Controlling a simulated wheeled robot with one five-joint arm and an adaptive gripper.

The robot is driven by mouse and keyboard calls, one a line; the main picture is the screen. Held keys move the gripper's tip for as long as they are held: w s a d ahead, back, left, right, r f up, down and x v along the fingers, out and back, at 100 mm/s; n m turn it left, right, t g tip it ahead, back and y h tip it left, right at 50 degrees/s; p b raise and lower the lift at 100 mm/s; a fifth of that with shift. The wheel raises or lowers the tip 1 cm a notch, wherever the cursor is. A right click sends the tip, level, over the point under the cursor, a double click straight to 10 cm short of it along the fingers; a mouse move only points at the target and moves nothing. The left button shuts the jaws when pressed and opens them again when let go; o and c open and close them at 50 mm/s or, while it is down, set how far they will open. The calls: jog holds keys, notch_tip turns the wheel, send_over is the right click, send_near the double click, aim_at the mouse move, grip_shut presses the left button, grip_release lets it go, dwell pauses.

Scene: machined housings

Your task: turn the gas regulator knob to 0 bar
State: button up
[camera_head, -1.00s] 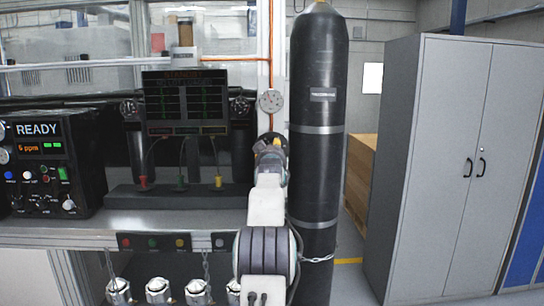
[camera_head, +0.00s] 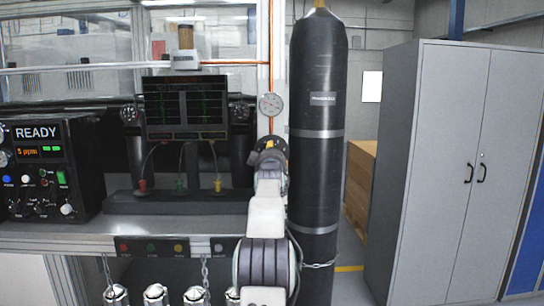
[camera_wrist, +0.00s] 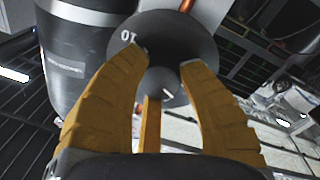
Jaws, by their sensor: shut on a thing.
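The regulator dial (camera_wrist: 178,36) is a dark round disc in the wrist view, with a white "10" at its left edge. In front of its middle is a smaller dark knob (camera_wrist: 163,83) with a white mark near its right side. The yellow fingers of my gripper (camera_wrist: 166,66) are shut on the knob, one on each side. In the head view my gripper (camera_head: 269,147) is in front of the dark dial, below a round white gauge (camera_head: 270,105), and hides the knob. I cannot read the gauge's needle.
A tall black gas cylinder (camera_head: 315,165) stands just right of my arm, with a chain around it. A bench (camera_head: 190,228) with instruments is on the left. A grey cabinet (camera_head: 440,150) and a wooden crate (camera_head: 361,185) are to the right.

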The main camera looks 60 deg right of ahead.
jog(key=shift+f, duration=0.25)
jog(key=o, duration=0.9)
jog(key=shift+w+d, duration=0.1)
jog(key=o, duration=0.3)
jog(key=shift+r, duration=0.15)
jog(key=shift+v, duration=6)
jog(key=shift+o, duration=0.3)
